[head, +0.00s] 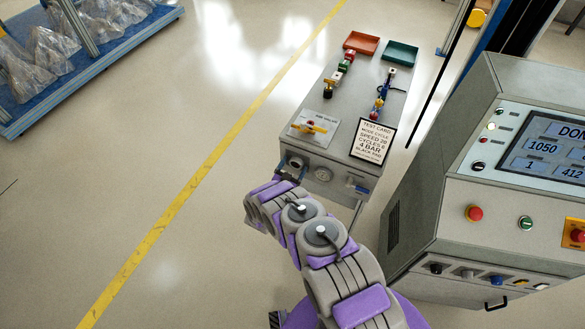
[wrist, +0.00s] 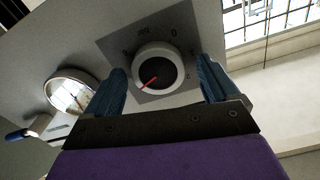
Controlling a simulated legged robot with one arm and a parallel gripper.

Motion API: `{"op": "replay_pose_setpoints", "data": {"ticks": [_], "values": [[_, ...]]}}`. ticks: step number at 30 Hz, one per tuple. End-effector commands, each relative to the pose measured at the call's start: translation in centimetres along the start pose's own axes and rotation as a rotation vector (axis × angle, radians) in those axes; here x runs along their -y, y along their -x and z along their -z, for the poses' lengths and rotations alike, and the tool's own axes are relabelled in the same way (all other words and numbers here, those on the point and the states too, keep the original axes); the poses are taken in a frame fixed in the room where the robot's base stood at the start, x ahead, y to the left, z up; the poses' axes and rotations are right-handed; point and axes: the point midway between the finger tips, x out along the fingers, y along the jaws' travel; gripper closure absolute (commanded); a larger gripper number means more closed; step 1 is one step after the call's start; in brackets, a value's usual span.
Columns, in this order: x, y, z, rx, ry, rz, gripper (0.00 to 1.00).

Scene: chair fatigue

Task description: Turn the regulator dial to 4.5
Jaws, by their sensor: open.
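The regulator dial (wrist: 158,68) is a round knob with a light rim, a dark face and a red pointer line, set on a square grey scale plate (wrist: 112,47). My gripper (wrist: 160,66) is open, with one blue finger on each side of the dial and a visible gap at each side. In the head view the dial (head: 294,163) is on the front of the grey bench, and my gripper (head: 284,177) is close in front of it.
A pressure gauge (wrist: 70,94) and a blue-handled lever (wrist: 18,134) are beside the dial. A control console (head: 430,200) with a screen is on the right.

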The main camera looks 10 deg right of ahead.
Motion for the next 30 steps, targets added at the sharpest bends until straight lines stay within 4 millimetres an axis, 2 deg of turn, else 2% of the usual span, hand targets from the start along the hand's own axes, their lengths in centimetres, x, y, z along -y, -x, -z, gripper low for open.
{"op": "replay_pose_setpoints", "data": {"ticks": [5, 8, 24, 30], "values": [[0.0, 0.4, 0.0, 0.000, 0.000, -0.001, 0.12], [0.0, 1.4, 0.0, 0.002, 0.001, 0.000, 0.12], [0.2, 13.0, -0.2, 0.001, 0.003, 0.004, 0.12], [0.1, 16.0, -0.2, 0.001, 0.003, 0.002, 0.12]]}}
